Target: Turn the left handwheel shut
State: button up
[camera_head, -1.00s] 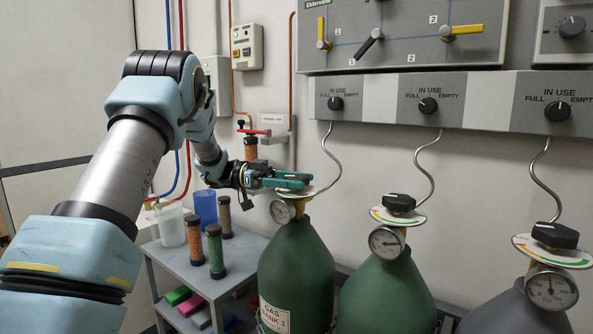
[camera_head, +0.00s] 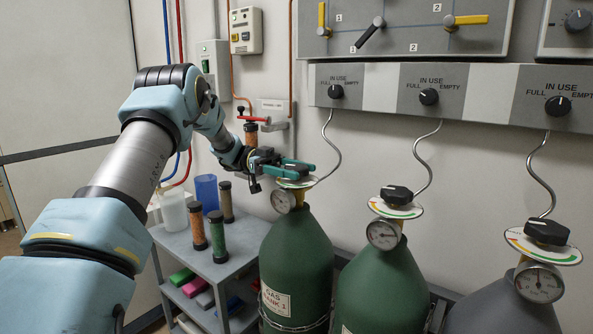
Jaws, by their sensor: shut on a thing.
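Part of the round coloured dial plate (camera_head: 300,183) shows below the fingers. A round gauge (camera_head: 284,201) hangs under the plate. The pointer direction of this handwheel cannot be made out.
Two more cylinders stand to the right with black handwheels, the middle one (camera_head: 397,192) and the right one (camera_head: 547,231). A grey cart (camera_head: 235,252) with several columns stands left of the tank. A thin bent tube (camera_head: 333,150) rises close behind my gripper.

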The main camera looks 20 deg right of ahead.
jog(key=o, duration=1.3)
jog(key=shift+s+d+r, duration=0.1)
jog(key=shift+p+v, duration=0.35)
jog(key=shift+v, duration=5.1)
